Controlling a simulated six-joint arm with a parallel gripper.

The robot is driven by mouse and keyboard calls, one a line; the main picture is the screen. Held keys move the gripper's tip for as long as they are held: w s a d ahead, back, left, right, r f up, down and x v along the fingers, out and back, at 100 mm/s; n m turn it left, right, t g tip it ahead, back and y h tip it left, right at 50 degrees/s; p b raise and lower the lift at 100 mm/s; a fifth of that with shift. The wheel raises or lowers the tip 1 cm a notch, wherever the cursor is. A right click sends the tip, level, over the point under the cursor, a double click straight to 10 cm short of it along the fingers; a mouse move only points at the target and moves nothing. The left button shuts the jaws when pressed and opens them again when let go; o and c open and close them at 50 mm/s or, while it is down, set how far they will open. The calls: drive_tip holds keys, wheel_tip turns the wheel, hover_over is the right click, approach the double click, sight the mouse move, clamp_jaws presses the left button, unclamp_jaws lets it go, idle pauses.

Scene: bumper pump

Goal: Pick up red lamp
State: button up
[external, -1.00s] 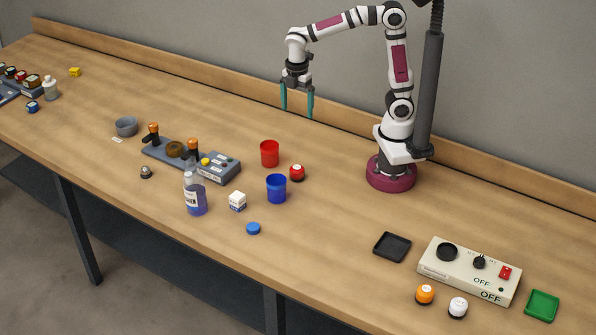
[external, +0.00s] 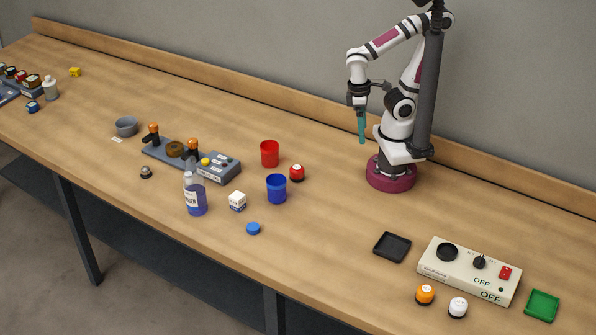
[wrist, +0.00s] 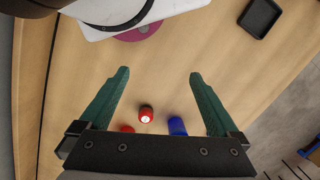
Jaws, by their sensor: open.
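The red lamp (external: 297,173), a small round red cap with a white spot on top and a dark base, stands upright on the table just right of the red cup. In the wrist view the red lamp (wrist: 146,115) shows between my fingers, nearer the gripper's body than the fingertips. My gripper (external: 361,141) is open and empty, high above the table, up and right of the lamp and close to my arm's base. In the wrist view its teal fingers (wrist: 160,75) are spread wide.
A red cup (external: 270,154) and a blue cup (external: 276,188) stand close to the lamp. A bottle (external: 195,193) and a grey control box (external: 219,166) are left. A black tray (external: 392,247) and a beige panel (external: 469,270) are right. Table between lamp and tray is clear.

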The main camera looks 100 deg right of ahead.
drive_tip(key=w+d+f+n+g+h, duration=0.25)
drive_tip(key=d+f+n+h, duration=0.2)
drive_tip(key=n+h, duration=0.3)
drive_tip(key=n+t+h, duration=0.5)
drive_tip(key=n+t, duration=0.6)
drive_tip(key=n, duration=1)
approach(303, 172)
drive_tip(key=x, duration=0.9)
drive_tip(key=shift+w+d, duration=0.15)
drive_tip(key=x, duration=0.6)
drive_tip(key=shift+w, duration=0.1)
drive_tip(key=shift+r+y, duration=0.1)
drive_tip(key=shift+y, duration=0.15)
drive_tip(key=c, duration=1.5)
